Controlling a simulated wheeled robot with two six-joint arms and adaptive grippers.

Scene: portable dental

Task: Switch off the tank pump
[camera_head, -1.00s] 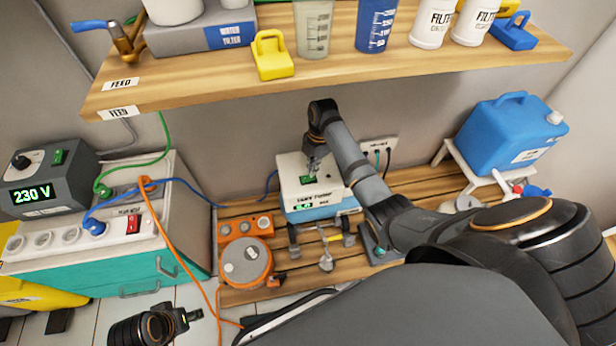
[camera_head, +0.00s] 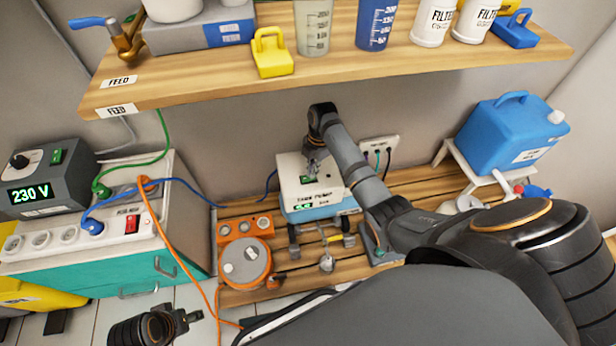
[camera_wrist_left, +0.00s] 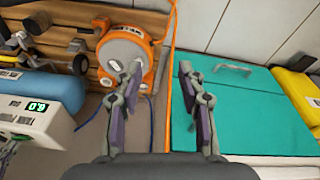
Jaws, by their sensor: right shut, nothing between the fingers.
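The tank pump (camera_head: 298,167) is a white box on a blue tank, labelled on its front. It has a small green switch (camera_head: 306,180) on top and a lit green readout (camera_head: 303,206). My right gripper (camera_head: 312,172) is shut and empty, pointing down at the pump top right by the switch; whether it touches is too small to tell. In the left wrist view the pump (camera_wrist_left: 32,122) is at the left edge, its readout showing 6.0. My left gripper (camera_wrist_left: 157,72) is open and empty, away from the pump, above the floor.
An orange reel-like unit (camera_head: 262,268) stands on the slatted wooden base left of the pump. A teal and white cabinet (camera_head: 140,268) with sockets and a 230 V unit (camera_head: 42,178) is at left. A shelf (camera_head: 330,62) overhangs the back. A blue canister (camera_head: 515,130) stands right.

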